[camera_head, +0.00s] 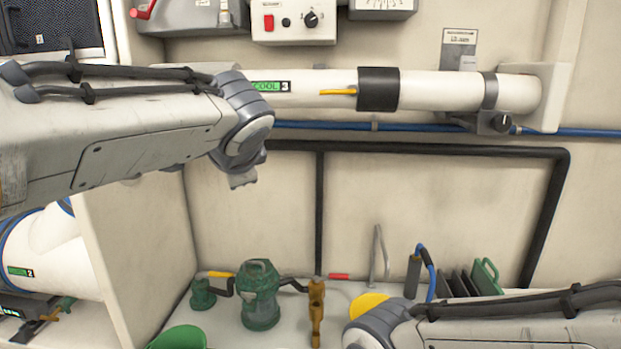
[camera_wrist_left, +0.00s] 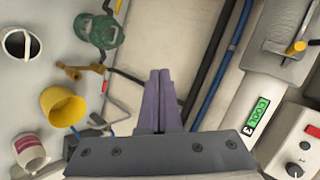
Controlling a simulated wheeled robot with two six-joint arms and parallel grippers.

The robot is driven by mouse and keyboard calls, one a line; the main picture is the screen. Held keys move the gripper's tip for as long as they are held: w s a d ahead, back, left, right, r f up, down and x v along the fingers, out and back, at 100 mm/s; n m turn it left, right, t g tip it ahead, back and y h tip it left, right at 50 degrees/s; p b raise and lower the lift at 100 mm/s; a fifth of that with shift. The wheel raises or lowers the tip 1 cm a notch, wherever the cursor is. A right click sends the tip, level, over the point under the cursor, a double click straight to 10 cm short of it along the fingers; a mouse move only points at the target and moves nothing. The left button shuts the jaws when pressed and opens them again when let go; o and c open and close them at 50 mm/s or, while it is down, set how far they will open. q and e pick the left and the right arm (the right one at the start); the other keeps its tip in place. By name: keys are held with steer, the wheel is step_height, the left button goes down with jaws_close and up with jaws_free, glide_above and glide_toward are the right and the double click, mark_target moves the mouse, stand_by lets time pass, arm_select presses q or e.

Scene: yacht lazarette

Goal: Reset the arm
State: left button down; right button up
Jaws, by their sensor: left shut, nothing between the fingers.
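My left arm (camera_head: 130,130) reaches in from the left in the head view, high in front of the back wall. My left gripper (camera_wrist_left: 160,76) shows in the left wrist view with its two purple fingers pressed together and nothing between them. It points along the wall and touches nothing that I can make out. My right arm (camera_head: 520,325) comes in low from the right in the head view. Its wrist is at the bottom edge and its gripper is out of view.
A white pipe (camera_head: 440,90) and blue hose (camera_head: 400,127) cross the wall. Below stand a green strainer (camera_head: 260,298) and brass fitting (camera_head: 316,312). The wrist view shows a yellow cup (camera_wrist_left: 62,107) and white container (camera_wrist_left: 30,152). A switch box (camera_head: 293,22) hangs above the pipe.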

arm_select(q)
steer(key=s+d+f+n+g+h+p, duration=0.1)
steer(key=s+d+f+g, duration=0.1)
steer(key=s+f, duration=0.5)
steer(key=s+d+f+n+g+h+p, duration=0.1)
steer(key=s+d+f+n+g, duration=0.1)
steer(key=s+f+g, duration=0.3)
steer(key=s+d+f+n+g+h+p, duration=0.1)
steer(key=s+d+f+n+g+h, duration=0.1)
steer(key=s+f, duration=0.9)
steer(key=s+d+g, duration=0.1)
steer(key=s+d, duration=0.1)
steer(key=s, duration=0.4)
steer(key=shift+g+p, duration=0.3)
